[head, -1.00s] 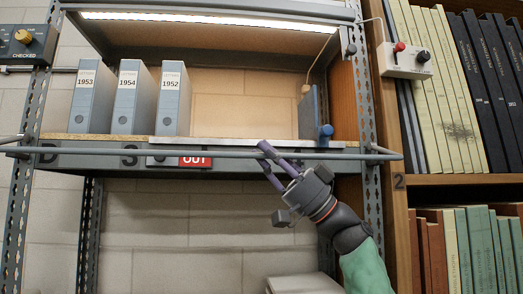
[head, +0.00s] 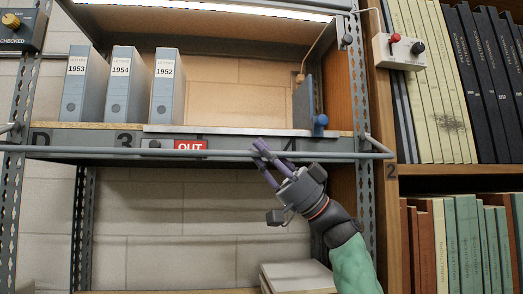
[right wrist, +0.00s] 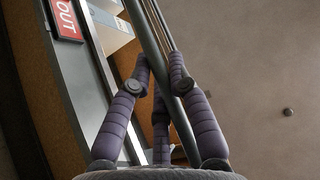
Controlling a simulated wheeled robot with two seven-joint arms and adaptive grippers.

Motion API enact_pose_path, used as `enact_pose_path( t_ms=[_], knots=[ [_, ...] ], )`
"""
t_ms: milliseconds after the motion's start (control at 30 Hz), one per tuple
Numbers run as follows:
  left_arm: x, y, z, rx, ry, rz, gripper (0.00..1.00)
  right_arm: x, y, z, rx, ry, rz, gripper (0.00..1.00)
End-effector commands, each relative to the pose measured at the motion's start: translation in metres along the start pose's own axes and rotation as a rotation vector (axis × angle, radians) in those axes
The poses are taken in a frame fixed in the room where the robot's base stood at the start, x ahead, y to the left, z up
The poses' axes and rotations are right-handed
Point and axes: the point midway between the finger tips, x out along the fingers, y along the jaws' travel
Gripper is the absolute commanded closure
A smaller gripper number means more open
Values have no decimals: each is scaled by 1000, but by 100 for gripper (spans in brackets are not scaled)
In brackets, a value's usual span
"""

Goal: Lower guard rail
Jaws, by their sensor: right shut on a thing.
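The guard rail (head: 100,151) is a long thin grey bar across the front of the shelf (head: 215,131), with bent arms at both ends. It runs level just below the red OUT sign (head: 190,147). My right gripper (head: 261,152) is shut on the rail right of its middle, reaching up from the lower right. In the right wrist view the purple fingers (right wrist: 158,80) close around the rail (right wrist: 150,35) from both sides. My left gripper is not in view.
Three grey binders (head: 125,85) stand at the left of the shelf. A grey panel with a blue knob (head: 320,124) stands at the right. A control box (head: 399,51) sits on the right bookcase post. Pale boxes (head: 297,276) lie below.

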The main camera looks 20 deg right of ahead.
Motion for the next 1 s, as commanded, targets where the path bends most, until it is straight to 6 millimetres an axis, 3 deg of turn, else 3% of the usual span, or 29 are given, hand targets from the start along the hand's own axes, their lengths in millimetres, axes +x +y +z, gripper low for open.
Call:
enact_pose_path(
  t_ms=[1000],
  knots=[
    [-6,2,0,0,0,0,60,-12,10,10,-84,-3,-93,100]
  ],
)
